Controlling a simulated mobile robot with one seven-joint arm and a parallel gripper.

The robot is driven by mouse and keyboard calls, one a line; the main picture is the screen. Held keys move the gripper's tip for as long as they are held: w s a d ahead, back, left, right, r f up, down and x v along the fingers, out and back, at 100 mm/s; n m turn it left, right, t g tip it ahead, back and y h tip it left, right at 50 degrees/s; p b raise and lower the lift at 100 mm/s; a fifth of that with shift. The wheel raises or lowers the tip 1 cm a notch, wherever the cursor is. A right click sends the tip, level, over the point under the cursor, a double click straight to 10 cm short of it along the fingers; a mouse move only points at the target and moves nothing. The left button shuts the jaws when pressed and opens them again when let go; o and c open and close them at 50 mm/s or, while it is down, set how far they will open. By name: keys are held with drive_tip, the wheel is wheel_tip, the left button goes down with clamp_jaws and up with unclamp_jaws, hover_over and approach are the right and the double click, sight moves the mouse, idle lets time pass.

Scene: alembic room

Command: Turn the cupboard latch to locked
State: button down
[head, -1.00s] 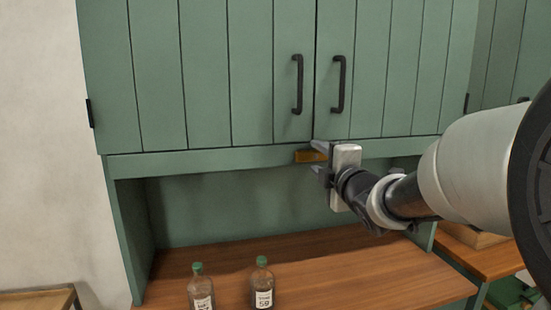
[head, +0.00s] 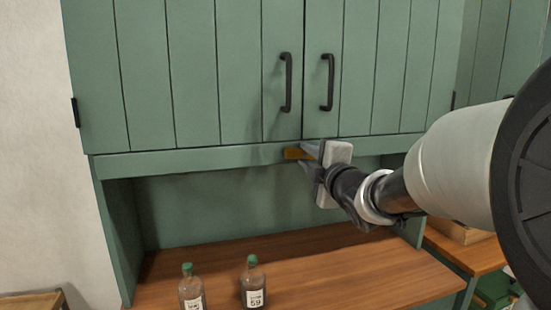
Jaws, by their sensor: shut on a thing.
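The cupboard latch (head: 295,153) is a small brown-orange piece on the green rail below the cupboard doors, near the gap between the two doors. It lies roughly level. My gripper (head: 308,157) reaches in from the right with its fingers at the latch and is shut on it. The fingers hide the latch's right end. The green cupboard (head: 190,70) has two plank doors, both closed, each with a dark handle; the left handle (head: 287,82) and right handle (head: 327,82) hang above the latch.
Two brown bottles with green caps, the left bottle (head: 192,290) and the right bottle (head: 254,284), stand on the wooden counter (head: 350,262) below. An open niche lies under the rail. My arm fills the right side.

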drive_tip(key=m, duration=0.4)
drive_tip(key=shift+b, duration=0.35)
drive_tip(key=m, duration=0.4)
drive_tip(key=m+p, duration=0.1)
drive_tip(key=m, duration=0.4)
drive_tip(key=shift+m+p, duration=0.6)
drive_tip(key=shift+m, duration=1.1)
drive_tip(key=c, duration=1.5)
unclamp_jaws()
